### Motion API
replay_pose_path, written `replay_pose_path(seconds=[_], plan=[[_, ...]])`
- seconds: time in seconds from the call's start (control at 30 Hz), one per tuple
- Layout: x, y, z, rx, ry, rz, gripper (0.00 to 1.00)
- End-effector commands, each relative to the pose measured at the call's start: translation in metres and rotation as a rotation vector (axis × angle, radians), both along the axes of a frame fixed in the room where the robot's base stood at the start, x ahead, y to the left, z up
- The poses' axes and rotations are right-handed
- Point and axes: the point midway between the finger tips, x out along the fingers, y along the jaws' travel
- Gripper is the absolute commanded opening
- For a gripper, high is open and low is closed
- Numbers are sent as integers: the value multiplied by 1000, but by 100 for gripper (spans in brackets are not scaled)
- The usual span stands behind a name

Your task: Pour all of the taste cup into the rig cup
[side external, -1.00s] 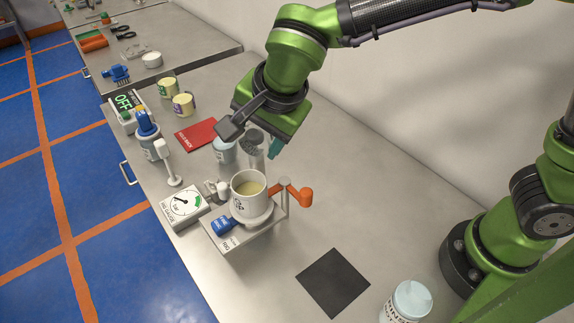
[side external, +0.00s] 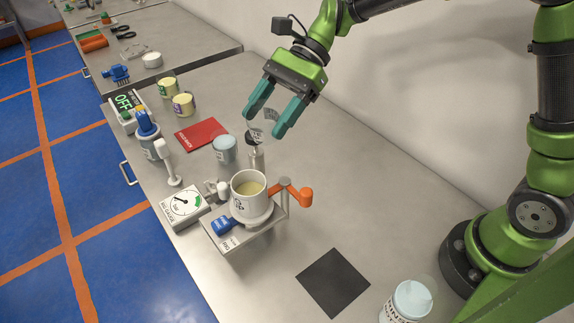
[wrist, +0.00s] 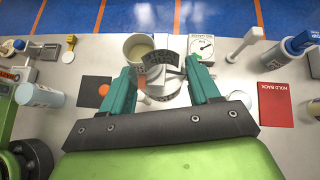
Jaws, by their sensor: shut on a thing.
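My gripper (side external: 276,118) is shut on the taste cup (side external: 263,127), a small clear cup with dark lettering bands. The cup also shows between the fingertips in the wrist view (wrist: 158,68). It is held in the air behind the rig cup, apart from it. Whether liquid is in the taste cup, I cannot tell. The rig cup (side external: 248,204) is a white mug standing upright on a small metal rig (side external: 262,226). Pale yellow liquid shows in it. In the wrist view the rig cup (wrist: 134,50) is just beyond and left of the taste cup.
An orange-handled lever (side external: 305,197) sticks out right of the rig. A red card (side external: 199,134) lies behind. The bench right of the rig is mostly clear.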

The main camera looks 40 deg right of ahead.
Motion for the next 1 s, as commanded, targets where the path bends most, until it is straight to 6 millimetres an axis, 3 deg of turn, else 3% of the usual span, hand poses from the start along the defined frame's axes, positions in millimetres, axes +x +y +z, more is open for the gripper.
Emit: replay_pose_path(seconds=[0.13,0.4,1.0], plan=[[10,-14,-9,143,101,-3,29],[11,-14,-6,141,96,3,29],[42,-59,30,139,96,3,29]])
